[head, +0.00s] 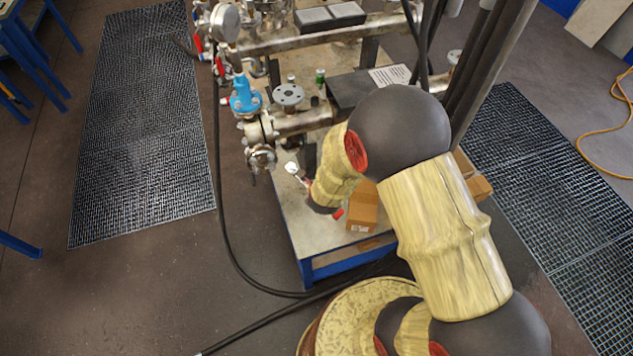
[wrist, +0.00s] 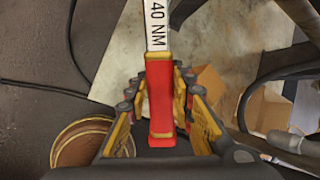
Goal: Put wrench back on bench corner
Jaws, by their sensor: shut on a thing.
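The wrench shows in the wrist view with a red handle (wrist: 160,95) and a pale shaft marked "40 NM" (wrist: 157,18). My gripper (wrist: 158,82) is shut on the red handle, with yellow-lined fingers on both sides. The shaft points away over the pale bench top (wrist: 205,35). In the head view my gripper is mostly hidden behind my arm, above the near part of the bench (head: 303,229). A small red end of the wrench (head: 338,214) shows beside it. I cannot tell the wrench's height above the bench.
A cardboard box (head: 363,208) stands on the bench right of my gripper. A blue valve (head: 244,96) and steel pipework (head: 310,120) stand just behind. The near left bench corner is bare. A black hose (head: 223,205) runs along the floor left of the bench.

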